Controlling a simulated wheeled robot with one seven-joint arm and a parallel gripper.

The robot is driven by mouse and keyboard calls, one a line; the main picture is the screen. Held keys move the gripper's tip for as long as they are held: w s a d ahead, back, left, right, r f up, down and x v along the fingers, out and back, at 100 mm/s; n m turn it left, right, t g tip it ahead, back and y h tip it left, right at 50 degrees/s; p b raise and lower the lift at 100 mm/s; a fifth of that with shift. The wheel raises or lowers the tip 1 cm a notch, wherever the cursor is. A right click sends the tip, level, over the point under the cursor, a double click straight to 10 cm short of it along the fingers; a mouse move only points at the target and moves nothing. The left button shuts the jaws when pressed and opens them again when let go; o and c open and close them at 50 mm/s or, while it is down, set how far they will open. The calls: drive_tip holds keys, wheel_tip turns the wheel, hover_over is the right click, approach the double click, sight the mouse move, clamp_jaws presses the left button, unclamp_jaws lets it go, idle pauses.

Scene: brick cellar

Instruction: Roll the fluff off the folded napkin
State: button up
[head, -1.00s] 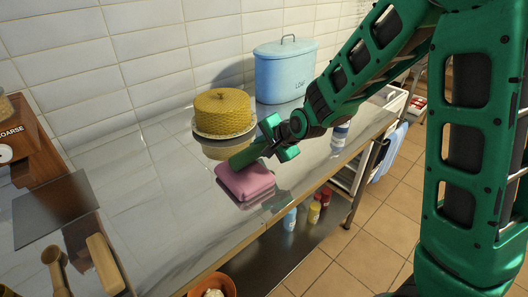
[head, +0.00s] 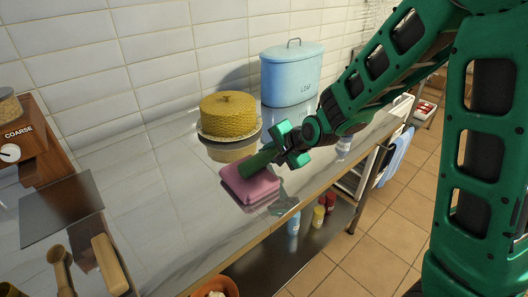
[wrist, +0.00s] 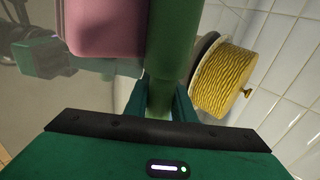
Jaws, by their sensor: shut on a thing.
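The folded napkin (head: 250,188) is a pink padded square lying on the shiny counter near its front edge. It also shows at the top left of the wrist view (wrist: 103,27). My gripper (head: 283,152) is just right of and above the napkin, shut on a green cylinder (head: 258,161), which looks like the roller. In the wrist view the green cylinder (wrist: 165,45) runs up from between the fingers, beside the napkin's edge. Its end lies over the napkin's back part in the head view; I cannot tell whether it touches. I cannot make out any fluff.
A yellow woven cake-like round (head: 230,117) on a stand is close behind the napkin. A blue lidded bin (head: 291,78) stands farther back. A wooden grinder (head: 20,140), a grey board (head: 60,213) and wooden tools (head: 109,264) are at left. The counter's middle left is clear.

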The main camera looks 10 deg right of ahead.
drive_tip(key=shift+s+d, duration=0.5)
drive_tip(key=shift+s, duration=0.2)
drive_tip(key=shift+s+d, duration=0.45)
drive_tip(key=shift+s, duration=0.25)
drive_tip(key=shift+w+a, duration=0.75)
drive_tip(key=shift+w, duration=0.35)
drive_tip(key=shift+w+a, duration=0.8)
drive_tip(key=shift+w, duration=0.3)
drive_tip(key=shift+w+a, duration=0.75)
drive_tip(key=shift+w, duration=0.35)
drive_tip(key=shift+w+r, duration=0.15)
drive_tip(key=shift+r, duration=0.1)
wheel_tip(320, 180, up, 6)
drive_tip(key=shift+r, duration=0.3)
